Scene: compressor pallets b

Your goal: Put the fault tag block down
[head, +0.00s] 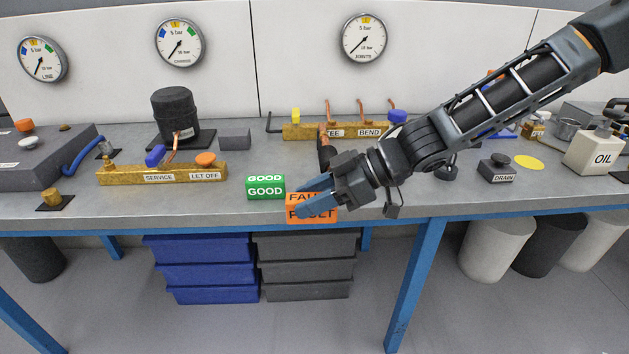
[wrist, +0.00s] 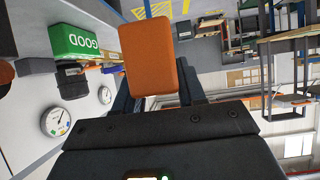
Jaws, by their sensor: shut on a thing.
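The orange fault tag block (head: 322,213), with dark lettering partly covered by a finger, is between the blue-tipped fingers of my gripper (head: 313,198). My gripper is shut on it. In the head view it overlaps the bench's front edge, and I cannot tell whether it touches the bench. In the wrist view the block (wrist: 150,58) shows a plain orange face between the dark fingers. The green GOOD block (head: 266,187) stands on the bench just left of the fault tag block.
The grey bench (head: 230,204) has a clear strip along its front. Behind are the brass SERVICE bar (head: 130,177), the TEE and BEND bar (head: 300,131), a grey block (head: 235,138) and a black compressor (head: 176,115). A DRAIN block (head: 497,168) and an OIL can (head: 594,152) stand right.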

